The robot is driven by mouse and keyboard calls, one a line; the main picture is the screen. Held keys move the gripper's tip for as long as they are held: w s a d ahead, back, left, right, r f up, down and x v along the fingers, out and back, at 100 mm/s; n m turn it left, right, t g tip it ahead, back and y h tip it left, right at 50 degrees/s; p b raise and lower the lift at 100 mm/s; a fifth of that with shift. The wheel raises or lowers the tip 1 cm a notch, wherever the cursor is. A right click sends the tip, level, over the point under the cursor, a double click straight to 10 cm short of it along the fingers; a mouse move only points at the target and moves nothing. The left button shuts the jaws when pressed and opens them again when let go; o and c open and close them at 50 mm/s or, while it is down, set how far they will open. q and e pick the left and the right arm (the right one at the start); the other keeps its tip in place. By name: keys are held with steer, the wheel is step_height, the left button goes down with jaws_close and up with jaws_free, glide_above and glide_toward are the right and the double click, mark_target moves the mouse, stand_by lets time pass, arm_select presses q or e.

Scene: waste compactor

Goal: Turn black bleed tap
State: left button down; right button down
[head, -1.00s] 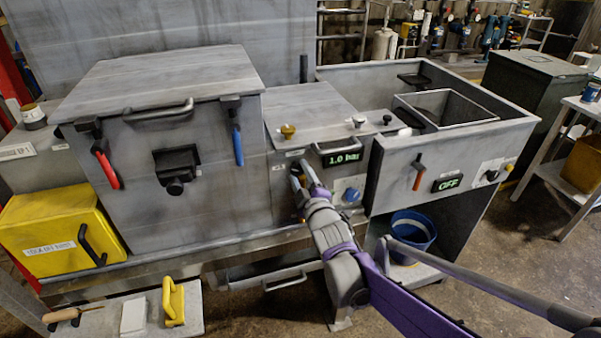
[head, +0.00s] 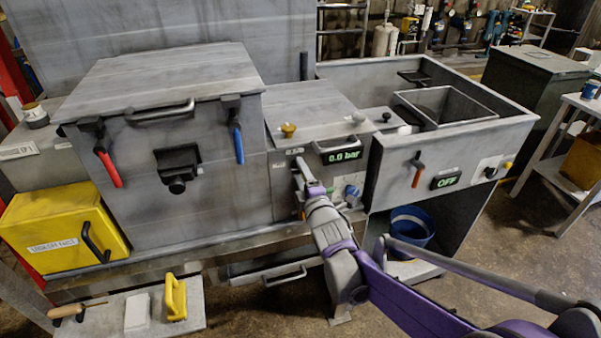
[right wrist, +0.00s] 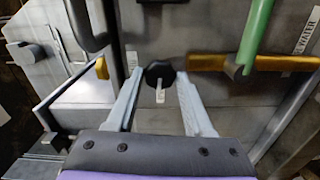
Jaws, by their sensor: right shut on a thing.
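In the head view my right gripper (head: 300,174) reaches the panel below the pressure display (head: 340,155), which reads 0.0 bar. There the gripper hides the tap. My left gripper is not in view.
A blue knob (head: 352,191) sits close right of the gripper. An orange bar (right wrist: 285,63) and a green handle (right wrist: 257,28) stand right of the tap. A drawer handle (head: 285,277) and a blue bucket (head: 411,228) are below.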

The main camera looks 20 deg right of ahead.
steer(key=shift+c, duration=1.6)
jaws_free()
steer(key=shift+s, duration=0.1)
steer(key=s, duration=1)
steer(key=shift+s+d, duration=0.2)
steer(key=shift+s, duration=0.1)
